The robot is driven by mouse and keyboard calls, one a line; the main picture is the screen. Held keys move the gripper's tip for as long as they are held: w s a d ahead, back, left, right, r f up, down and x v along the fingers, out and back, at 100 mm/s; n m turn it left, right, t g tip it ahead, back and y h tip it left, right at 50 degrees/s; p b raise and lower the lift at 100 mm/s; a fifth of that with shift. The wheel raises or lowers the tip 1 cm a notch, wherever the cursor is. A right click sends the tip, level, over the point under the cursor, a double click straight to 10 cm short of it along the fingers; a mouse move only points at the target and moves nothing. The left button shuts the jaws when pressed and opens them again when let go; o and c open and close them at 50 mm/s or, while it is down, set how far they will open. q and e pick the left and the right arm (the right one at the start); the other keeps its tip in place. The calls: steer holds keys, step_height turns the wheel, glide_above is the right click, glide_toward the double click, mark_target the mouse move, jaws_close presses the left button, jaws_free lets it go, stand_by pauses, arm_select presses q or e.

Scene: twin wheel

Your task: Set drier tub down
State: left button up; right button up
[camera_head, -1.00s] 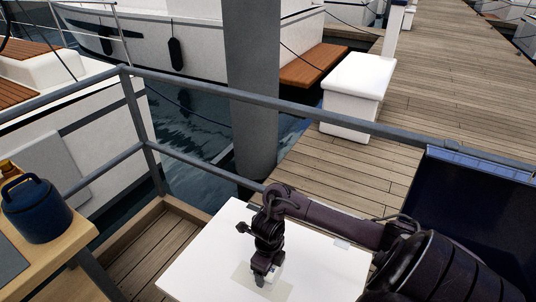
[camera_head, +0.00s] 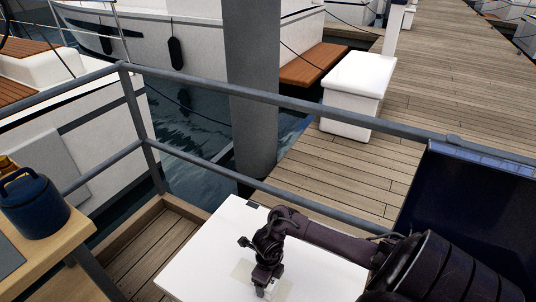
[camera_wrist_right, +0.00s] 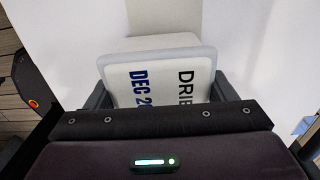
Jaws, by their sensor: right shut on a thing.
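The drier tub (camera_wrist_right: 160,78) is pale with a rounded rim, and its top bears the partly cut-off prints "DRIE" and "DEC 20". It sits between the dark fingers of my right gripper (camera_wrist_right: 160,95), which is shut on it. In the head view my right gripper (camera_head: 264,288) points down over the white table, and the tub is mostly hidden there. A pale beige patch (camera_head: 242,270) lies on the table beside the gripper. I cannot tell whether the tub's underside touches the table. My left gripper is not in view.
The white table (camera_head: 200,262) has free room left of my gripper. A grey railing (camera_head: 300,102) runs behind it. A blue lidded jug (camera_head: 38,208) stands on a wooden counter (camera_head: 75,232) at left. A dark blue panel (camera_head: 465,205) rises at right.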

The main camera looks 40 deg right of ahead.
steer(key=o, duration=1.2)
steer(key=shift+r+p, duration=0.25)
steer(key=shift+p, duration=0.1)
step_height(320, 180, up, 11)
steer(key=shift+p, duration=1.25)
steer(key=shift+r, duration=0.35)
